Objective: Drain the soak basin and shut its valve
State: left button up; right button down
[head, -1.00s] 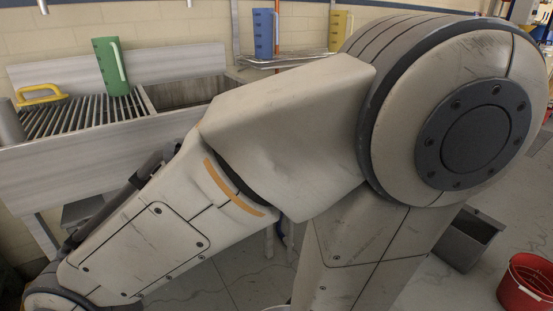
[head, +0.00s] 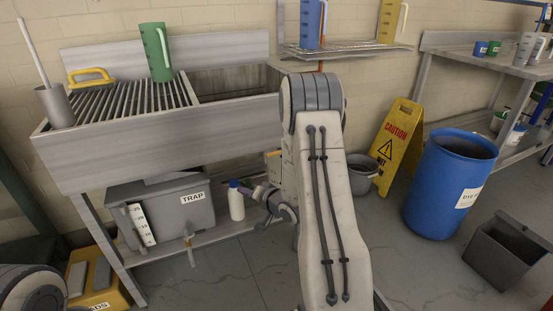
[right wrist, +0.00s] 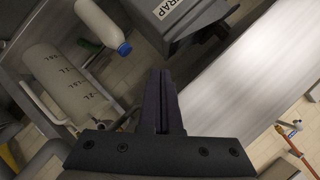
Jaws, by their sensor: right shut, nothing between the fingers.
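The grey soak basin (head: 235,84) sits in the right part of the metal sink bench, right of a slatted drainboard (head: 130,103); its floor is mostly hidden. I cannot make out its drain valve. Under the bench stands a grey box labelled TRAP (head: 165,208), which also shows in the right wrist view (right wrist: 205,18). My right gripper (head: 246,190) is shut and empty below the bench, by a white bottle (head: 236,205) with a blue cap. Its closed dark fingers show in the right wrist view (right wrist: 162,75). My left gripper is out of view.
A yellow caution sign (head: 398,150), blue drum (head: 448,185) and grey bin (head: 508,255) stand at right.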

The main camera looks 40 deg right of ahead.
jog(key=s+d+m+t+h, duration=0.1)
jog(key=s+d+m+t, duration=0.2)
jog(key=s+d+m, duration=0.35)
jog(key=m+t+h, duration=0.2)
jog(key=m+t, duration=0.1)
send_near(274, 155)
jog(key=w, duration=0.2)
jog(key=w+b, duration=0.1)
jog(key=w, duration=0.4)
jog(key=shift+d+r, duration=0.25)
jog(key=shift+r, duration=0.1)
jog(key=shift+d+h, duration=0.1)
jog(key=shift+h, duration=0.2)
